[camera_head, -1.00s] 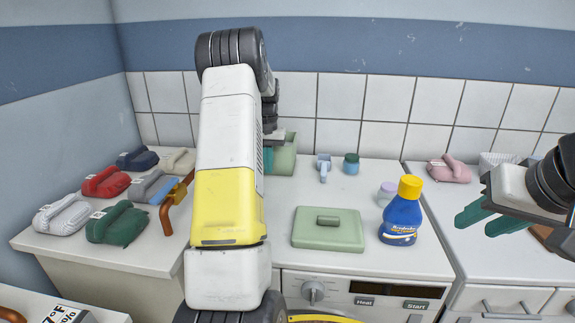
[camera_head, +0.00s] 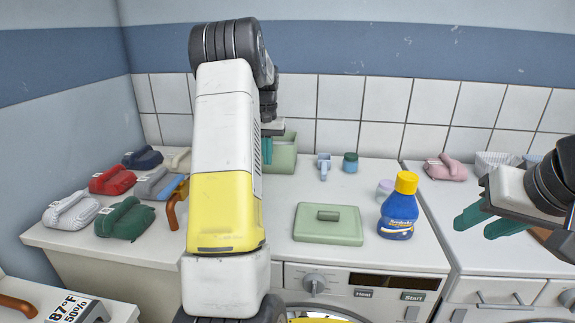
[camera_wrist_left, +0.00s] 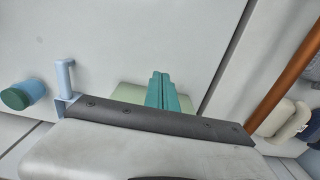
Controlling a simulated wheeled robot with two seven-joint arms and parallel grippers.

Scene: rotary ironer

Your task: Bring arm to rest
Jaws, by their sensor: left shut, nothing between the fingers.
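My left arm (camera_head: 225,155), white and yellow with black joints, stands raised across the middle-left of the head view. My left gripper (camera_head: 266,150) is mostly hidden behind it, with its teal fingers showing beside an open green box (camera_head: 284,154). In the left wrist view my left gripper (camera_wrist_left: 160,76) has its teal fingers together and empty, in front of a pale green surface. My right gripper (camera_head: 484,222) is at the right edge of the head view, above the right-hand counter, with its teal fingers apart and nothing between them.
A green lid (camera_head: 328,224) and a blue bottle with yellow cap (camera_head: 398,208) lie and stand on the machine top. Several folded cloths (camera_head: 112,181) fill the left counter. A tiled wall (camera_head: 340,95) closes the back.

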